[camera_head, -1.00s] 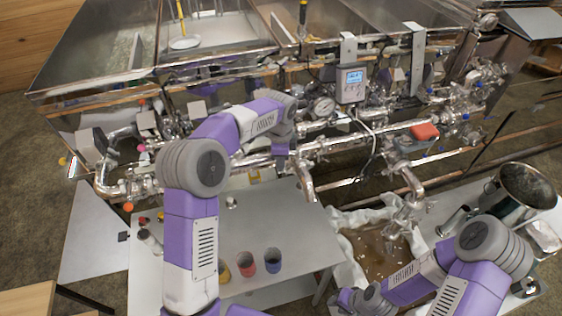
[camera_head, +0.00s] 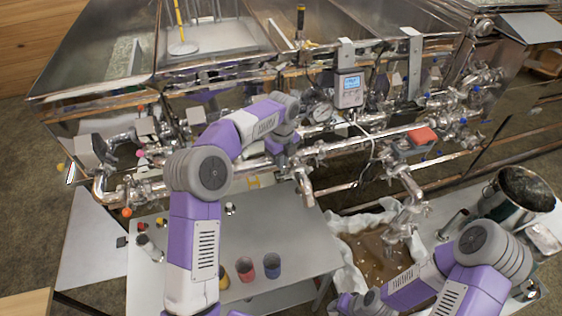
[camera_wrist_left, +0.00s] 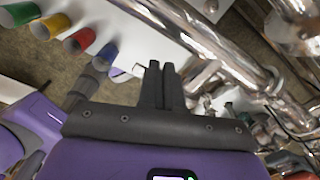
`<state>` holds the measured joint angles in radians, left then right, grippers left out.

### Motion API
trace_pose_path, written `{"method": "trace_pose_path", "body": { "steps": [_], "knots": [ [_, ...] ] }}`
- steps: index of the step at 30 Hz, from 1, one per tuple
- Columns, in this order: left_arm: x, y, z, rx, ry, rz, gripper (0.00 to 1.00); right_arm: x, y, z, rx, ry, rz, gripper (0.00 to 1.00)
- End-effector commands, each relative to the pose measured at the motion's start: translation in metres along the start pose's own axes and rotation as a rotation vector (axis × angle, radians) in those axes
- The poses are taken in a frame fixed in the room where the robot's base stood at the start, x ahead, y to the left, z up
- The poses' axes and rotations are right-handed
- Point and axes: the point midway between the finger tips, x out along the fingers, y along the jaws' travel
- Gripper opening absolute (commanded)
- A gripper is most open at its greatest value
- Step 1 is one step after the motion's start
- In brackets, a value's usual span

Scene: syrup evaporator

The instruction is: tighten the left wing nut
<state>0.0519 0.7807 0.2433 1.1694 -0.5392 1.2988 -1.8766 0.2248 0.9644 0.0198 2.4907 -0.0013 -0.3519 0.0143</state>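My left gripper (camera_wrist_left: 161,66) shows in the left wrist view with its two dark fingers drawn together, and nothing clear shows between them. In the head view, my left arm reaches over the shiny pipework (camera_head: 238,178) at the evaporator's front, and its hand is beside the pipe near a downward spout (camera_head: 305,186). I cannot pick out the left wing nut for certain among the small fittings. In the left wrist view the large steel pipe (camera_wrist_left: 228,55) runs just right of the fingers; contact is not clear. My right gripper (camera_head: 352,302) is low at the bottom edge, its fingers unclear.
A white table (camera_head: 235,232) below holds several coloured cups, including a red one (camera_head: 245,269) and a blue one (camera_head: 272,266). A digital controller (camera_head: 349,89) and a red-topped box (camera_head: 422,136) sit along the pipes. A steel pot (camera_head: 520,191) stands at the right.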

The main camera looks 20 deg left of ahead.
Motion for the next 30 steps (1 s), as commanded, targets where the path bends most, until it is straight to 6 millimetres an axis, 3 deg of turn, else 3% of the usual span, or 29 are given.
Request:
{"method": "trace_pose_path", "body": {
  "steps": [11,26,30],
  "knots": [
    [-0.0010,-0.0035,0.0025,0.146,-0.006,-0.003,0.00,-0.0001,0.0000,0.0000,0.000,0.000,0.000,0.34],
    [-0.0011,-0.0042,0.0027,0.165,-0.008,-0.003,0.00,-0.0001,0.0000,0.0000,0.000,0.000,0.000,0.34],
    [-0.0010,-0.0041,0.0023,0.165,-0.006,-0.003,0.22,0.0000,0.0000,0.0000,0.000,0.000,0.000,0.34]
  ]
}}
